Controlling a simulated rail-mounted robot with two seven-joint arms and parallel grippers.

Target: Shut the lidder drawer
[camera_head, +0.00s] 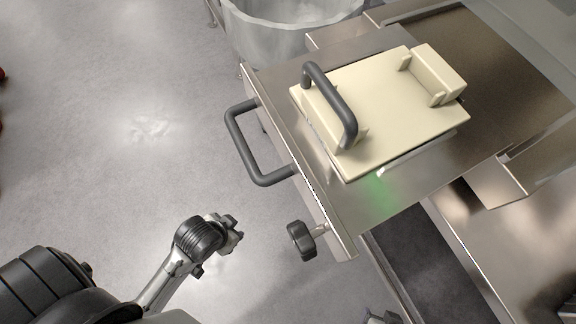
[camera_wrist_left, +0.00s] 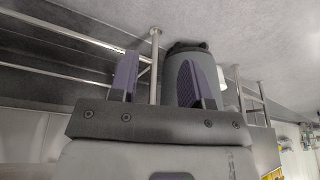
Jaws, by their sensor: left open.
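The lidder drawer (camera_head: 397,203) is a flat metal slab that sticks out to the left from the machine. A dark U-shaped handle (camera_head: 237,146) is fixed to its left front edge. A cream plate (camera_head: 385,120) with its own dark grip bar lies on top of the drawer. My left gripper (camera_head: 234,233) is below and left of the drawer handle in the head view, apart from it. In the left wrist view its two purple-padded fingers (camera_wrist_left: 157,85) are spread, with nothing held between them. My right gripper is not clearly visible.
A dark knob (camera_head: 301,241) sticks out from the lower end of the drawer's front. A large metal tub (camera_head: 290,38) stands behind the drawer at the top. A dark conveyor belt (camera_head: 425,270) runs at the lower right.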

